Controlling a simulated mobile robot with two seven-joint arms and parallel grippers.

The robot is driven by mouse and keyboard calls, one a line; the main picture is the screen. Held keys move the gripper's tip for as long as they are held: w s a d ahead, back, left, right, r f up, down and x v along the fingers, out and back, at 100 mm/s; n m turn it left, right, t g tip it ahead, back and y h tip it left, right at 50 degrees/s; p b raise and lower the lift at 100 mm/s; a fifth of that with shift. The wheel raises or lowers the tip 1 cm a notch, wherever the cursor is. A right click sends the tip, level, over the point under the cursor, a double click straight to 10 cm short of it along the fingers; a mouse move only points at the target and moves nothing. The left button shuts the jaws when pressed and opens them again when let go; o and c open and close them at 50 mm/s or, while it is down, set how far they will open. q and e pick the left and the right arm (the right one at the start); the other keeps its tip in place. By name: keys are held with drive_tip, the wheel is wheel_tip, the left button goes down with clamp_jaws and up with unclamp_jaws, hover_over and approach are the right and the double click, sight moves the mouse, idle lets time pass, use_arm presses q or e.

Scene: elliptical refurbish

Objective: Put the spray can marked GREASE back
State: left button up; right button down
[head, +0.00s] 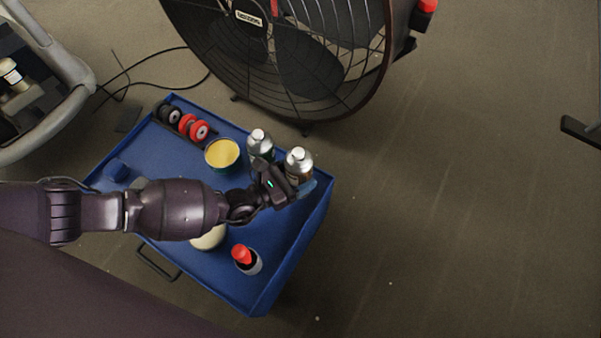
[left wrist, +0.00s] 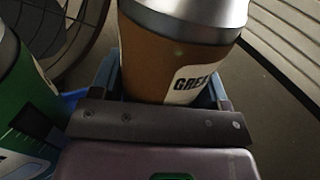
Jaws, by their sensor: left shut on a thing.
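The GREASE spray can (left wrist: 165,62) is brown with a silver top and a white label showing the letters "GRE". In the head view its silver top (head: 298,158) shows near the right corner of the blue cart. My left gripper (head: 291,186) is shut on this can, with a finger on each side in the left wrist view. The can is roughly upright; I cannot tell whether its base touches the cart. Its lower part is hidden behind the gripper. My right gripper is not in view.
A green can (left wrist: 28,105) stands close to the left; its silver top (head: 260,140) shows in the head view. The blue cart top (head: 285,243) also holds a yellow-filled tin (head: 222,153), red and black wheels (head: 190,125) and a red-capped bottle (head: 246,258). A large fan (head: 290,60) stands behind.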

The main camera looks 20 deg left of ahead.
use_arm(q)
drive_tip(key=shift+f, duration=0.55)
drive_tip(key=shift+r, duration=0.1)
drive_tip(key=o, duration=1)
drive_tip(key=shift+f, duration=0.2)
